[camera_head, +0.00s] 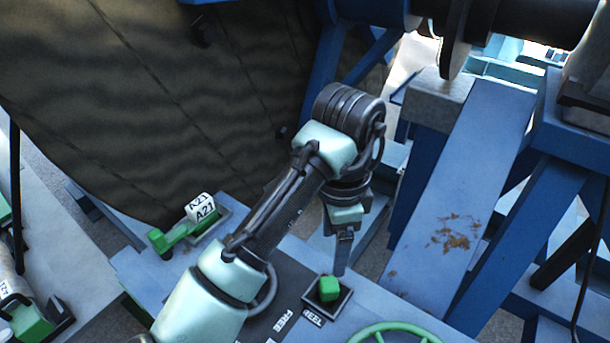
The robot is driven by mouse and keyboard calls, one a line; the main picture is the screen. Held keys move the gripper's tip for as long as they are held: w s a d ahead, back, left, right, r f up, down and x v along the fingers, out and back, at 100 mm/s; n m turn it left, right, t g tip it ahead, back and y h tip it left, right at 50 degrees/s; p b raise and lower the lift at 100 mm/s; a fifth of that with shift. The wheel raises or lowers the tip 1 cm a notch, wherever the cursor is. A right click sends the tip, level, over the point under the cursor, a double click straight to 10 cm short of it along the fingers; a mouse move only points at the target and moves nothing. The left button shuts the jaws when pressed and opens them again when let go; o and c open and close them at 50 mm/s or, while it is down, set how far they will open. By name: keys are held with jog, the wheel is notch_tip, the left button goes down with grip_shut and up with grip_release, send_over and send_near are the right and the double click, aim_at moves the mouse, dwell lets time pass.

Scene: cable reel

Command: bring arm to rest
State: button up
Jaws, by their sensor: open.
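My gripper (342,256) hangs from my bent arm in the middle of the view, pointing down. It stands just above and a little behind a green block-shaped knob (329,288) on a dark square plate. My gripper is open and seems to hold nothing. The gap between its fingers is hard to see from this side. Whether a fingertip touches the knob cannot be told.
A panel (280,290) lettered "FREE" and "REEL" lies below my arm. A green handwheel (395,334) is at the bottom. A green lever (175,236) with a white "A21" tag (200,208) is left. Blue beams (465,190) stand right; a large dark reel (150,90) fills the upper left.

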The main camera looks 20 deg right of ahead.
jog(key=w+d+r+n+t+h+b, duration=0.1)
jog(key=w+d+r+t+h, duration=0.15)
jog(key=d+r, duration=0.2)
jog(key=w+d+r+n+t+h, duration=0.1)
jog(key=w+d+r+t+h, duration=0.15)
jog(key=d+r, duration=0.2)
notch_tip(320, 180, up, 17)
jog(key=w+a+n+t+h+b, duration=0.1)
jog(key=w+a+n+t+h, duration=0.1)
jog(key=n+t+h, duration=0.5)
jog(key=s+a+r+n+t+y, duration=0.5)
jog(key=s+a+r+t+y, duration=0.1)
jog(key=a, duration=0.4)
jog(key=s+a+r+n+t+y+b, duration=0.1)
jog(key=s+a+r+n+t+y, duration=0.4)
jog(key=a+r+t, duration=0.4)
jog(key=shift+s+a+r+y, duration=0.5)
jog(key=shift+s+a, duration=0.1)
jog(key=shift+a, duration=0.4)
